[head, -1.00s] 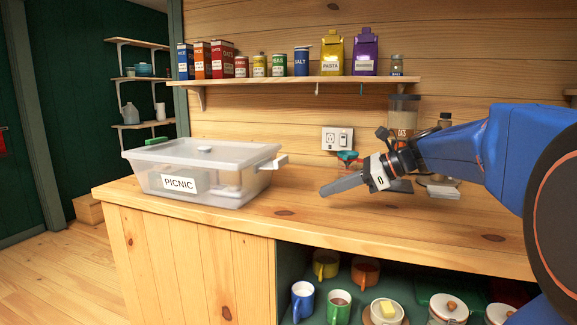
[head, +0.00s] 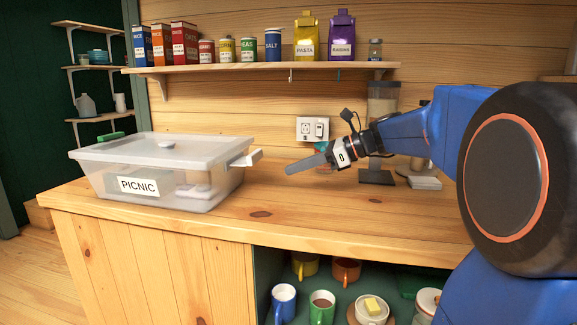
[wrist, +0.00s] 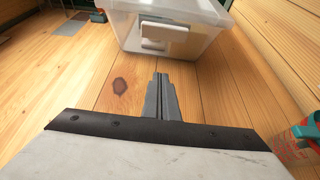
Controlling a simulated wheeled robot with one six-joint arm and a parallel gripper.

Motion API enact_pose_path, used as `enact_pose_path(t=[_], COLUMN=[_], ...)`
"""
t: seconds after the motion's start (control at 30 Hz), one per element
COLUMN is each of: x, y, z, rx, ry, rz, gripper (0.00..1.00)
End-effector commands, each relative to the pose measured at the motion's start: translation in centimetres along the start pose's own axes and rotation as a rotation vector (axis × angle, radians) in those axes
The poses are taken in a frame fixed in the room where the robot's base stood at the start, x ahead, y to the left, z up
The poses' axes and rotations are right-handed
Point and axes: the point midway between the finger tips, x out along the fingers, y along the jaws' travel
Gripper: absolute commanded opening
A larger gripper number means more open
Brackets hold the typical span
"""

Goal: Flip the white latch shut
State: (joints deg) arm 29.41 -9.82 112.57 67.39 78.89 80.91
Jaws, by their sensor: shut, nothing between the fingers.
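A clear plastic box with a PICNIC label (head: 138,186) stands on the wooden counter with its lid (head: 163,148) on. The white latch (head: 246,158) is at the box's right end and sticks outward from the rim. It also shows in the wrist view (wrist: 163,33), ahead of my fingers. A green latch (head: 110,137) stands out at the left end. My gripper (head: 290,169) is shut and empty, just right of the white latch and apart from it, above the counter. Its closed fingers (wrist: 160,80) point toward the box.
A clear cup with red markings and a teal rim (wrist: 303,138) is near my gripper on the right. A shelf (head: 270,67) of boxes and tins runs above. Mugs (head: 283,300) sit below the counter. The counter between gripper and box is clear.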

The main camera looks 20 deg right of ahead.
Motion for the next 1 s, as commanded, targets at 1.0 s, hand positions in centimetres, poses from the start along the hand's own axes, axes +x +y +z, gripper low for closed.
enact_pose_path(t=[1.0], x=[7.4], y=[0.0], z=[3.7], rx=[-0.001], ry=[0.001], rz=[0.0], gripper=[0.0])
